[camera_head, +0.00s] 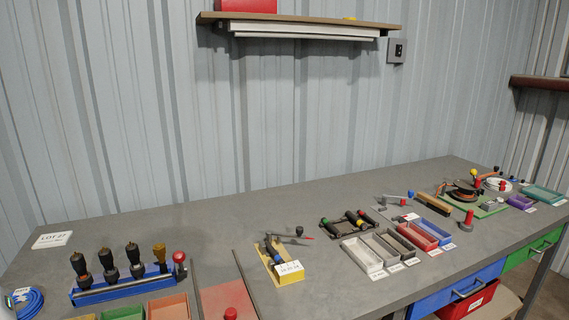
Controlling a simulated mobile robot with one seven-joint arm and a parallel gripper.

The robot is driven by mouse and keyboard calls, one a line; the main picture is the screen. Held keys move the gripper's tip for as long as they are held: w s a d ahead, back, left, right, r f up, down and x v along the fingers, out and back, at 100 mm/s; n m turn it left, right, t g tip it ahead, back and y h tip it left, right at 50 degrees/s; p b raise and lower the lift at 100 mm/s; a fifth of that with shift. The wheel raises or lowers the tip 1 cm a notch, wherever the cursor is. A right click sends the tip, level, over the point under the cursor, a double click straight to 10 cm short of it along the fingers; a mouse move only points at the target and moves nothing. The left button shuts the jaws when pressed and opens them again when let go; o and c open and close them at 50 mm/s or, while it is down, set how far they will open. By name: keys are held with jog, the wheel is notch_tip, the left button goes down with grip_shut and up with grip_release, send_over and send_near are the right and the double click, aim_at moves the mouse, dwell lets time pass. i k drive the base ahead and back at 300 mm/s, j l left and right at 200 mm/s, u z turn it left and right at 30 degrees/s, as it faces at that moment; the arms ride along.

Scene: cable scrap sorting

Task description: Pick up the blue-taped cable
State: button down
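I cannot clearly make out a cable with blue tape at this size. A blue cable coil (27,302) lies at the bottom left corner, cut by the picture edge. A black frame (350,223) at the middle of the bench holds dark pieces with green, yellow and red marks. Dark coiled pieces (462,190) lie on a green mat at the right; whether any has blue tape is too small to tell. My gripper is not in view.
The grey bench (200,235) has free room along its back. A blue tool rack (125,287) stands at the front left. A yellow-based fixture (277,260) stands mid-bench. Small open trays, including a red one (417,236), stand right of centre. A shelf (300,19) hangs above.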

aim_at(276, 257)
jog(key=i+l+u, duration=0.1)
jog(key=l+u, duration=0.25)
jog(key=l, duration=0.7)
jog(key=l+u, duration=0.35)
jog(key=l, duration=0.75)
jog(key=i+l, duration=0.1)
jog(key=i, duration=0.9)
